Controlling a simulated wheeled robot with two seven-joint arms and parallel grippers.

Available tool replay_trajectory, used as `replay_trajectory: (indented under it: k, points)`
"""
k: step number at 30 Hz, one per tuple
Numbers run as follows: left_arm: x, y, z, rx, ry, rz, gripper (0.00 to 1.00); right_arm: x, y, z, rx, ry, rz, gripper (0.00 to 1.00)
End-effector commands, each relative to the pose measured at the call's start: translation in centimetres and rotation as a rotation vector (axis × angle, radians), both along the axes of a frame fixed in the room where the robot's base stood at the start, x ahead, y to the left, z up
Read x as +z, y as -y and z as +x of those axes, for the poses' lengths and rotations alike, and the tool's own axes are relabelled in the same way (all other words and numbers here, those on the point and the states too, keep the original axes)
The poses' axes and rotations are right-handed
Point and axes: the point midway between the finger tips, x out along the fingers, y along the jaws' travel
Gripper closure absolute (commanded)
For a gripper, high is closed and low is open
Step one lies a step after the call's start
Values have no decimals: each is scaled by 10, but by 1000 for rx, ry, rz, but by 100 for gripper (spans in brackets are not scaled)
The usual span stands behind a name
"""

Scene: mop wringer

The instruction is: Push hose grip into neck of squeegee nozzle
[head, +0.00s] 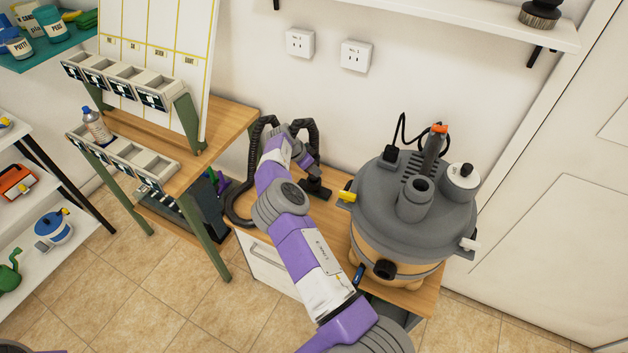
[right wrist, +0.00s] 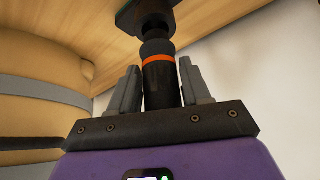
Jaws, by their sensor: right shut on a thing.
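The black hose (head: 254,160) loops up from the table beside my right forearm. My right gripper (right wrist: 160,90) is shut on the hose grip (right wrist: 160,84), a black tube with an orange band. The far end of the grip meets the dark neck of the squeegee nozzle (right wrist: 156,20) in line; how deep it sits inside I cannot tell. In the head view the black nozzle (head: 315,191) is low on the table beyond my right wrist, and the grip is largely hidden. My left gripper is not in view.
The grey and tan vacuum (head: 408,215) stands on the wooden table (head: 338,205) to the right of my arm. A wooden bench (head: 225,125) with label bins and a white board stands to the left. The wall with two sockets (head: 300,42) is close behind.

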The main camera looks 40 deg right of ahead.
Motion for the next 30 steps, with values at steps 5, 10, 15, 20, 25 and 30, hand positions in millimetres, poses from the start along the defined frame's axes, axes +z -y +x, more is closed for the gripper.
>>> replay_trajectory:
  k: [5,10,15,20,25,30]
  points:
    - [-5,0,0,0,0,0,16,-5,0,0,0,1,0,82]
    - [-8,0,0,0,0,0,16,-9,0,0,0,1,0,82]
    - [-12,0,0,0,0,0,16,-13,0,0,0,1,-1,82]
    - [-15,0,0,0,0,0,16,-17,1,0,0,1,-1,82]
    - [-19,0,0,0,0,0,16,-22,0,0,0,2,-1,82]
    - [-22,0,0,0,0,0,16,-26,0,0,0,2,0,82]
